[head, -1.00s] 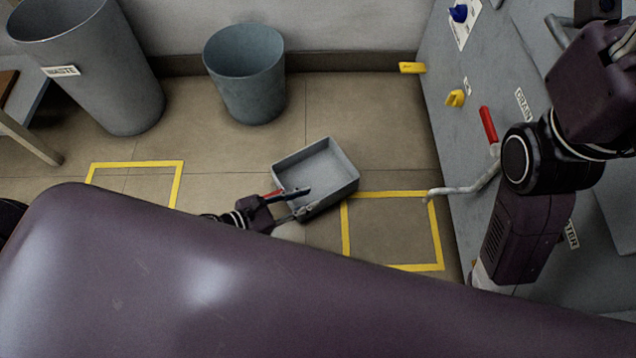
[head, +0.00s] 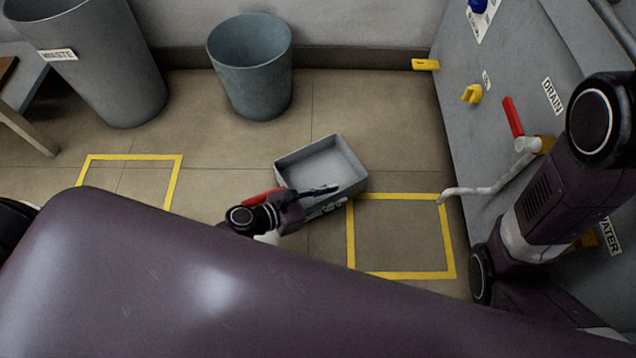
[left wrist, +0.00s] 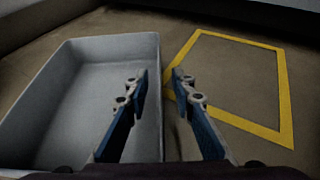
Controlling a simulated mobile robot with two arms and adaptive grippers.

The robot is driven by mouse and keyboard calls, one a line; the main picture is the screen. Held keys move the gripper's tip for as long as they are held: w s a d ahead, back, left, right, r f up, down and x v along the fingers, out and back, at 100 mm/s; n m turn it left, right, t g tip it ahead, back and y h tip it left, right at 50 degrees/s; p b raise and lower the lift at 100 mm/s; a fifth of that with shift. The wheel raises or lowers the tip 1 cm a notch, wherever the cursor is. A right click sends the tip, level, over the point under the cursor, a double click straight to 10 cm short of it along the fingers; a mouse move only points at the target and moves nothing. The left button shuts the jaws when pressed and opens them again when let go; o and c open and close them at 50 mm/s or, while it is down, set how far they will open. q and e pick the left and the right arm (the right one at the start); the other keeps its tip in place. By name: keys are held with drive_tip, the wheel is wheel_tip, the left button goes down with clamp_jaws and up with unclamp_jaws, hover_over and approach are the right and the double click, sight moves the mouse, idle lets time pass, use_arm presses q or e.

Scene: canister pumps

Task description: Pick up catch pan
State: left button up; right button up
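The catch pan (head: 346,157) is a grey, open, rectangular tray that looks empty, resting on the tiled floor in the head view. It fills the left of the left wrist view (left wrist: 62,90). My left gripper (head: 345,196) is at its near side in the head view. In the left wrist view my left gripper (left wrist: 161,76) is open, one finger over the pan's inside and the other beyond its right wall, with that wall between them. I cannot tell whether they touch it. My right arm shows at the right; its gripper is out of view.
A yellow floor outline (head: 401,275) lies right of the pan, another (head: 172,185) to the left. A blue-grey bin (head: 250,75) and a waste bin (head: 105,75) stand behind. A grey panel with a red-handled drain valve (head: 513,117) and spout is at right.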

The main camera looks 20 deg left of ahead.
use_arm(q)
drive_tip(key=shift+w+d+f, duration=0.1)
drive_tip(key=shift+w+d, duration=0.05)
drive_tip(key=shift+d, duration=0.05)
drive_tip(key=shift+c, duration=0.6)
clamp_jaws()
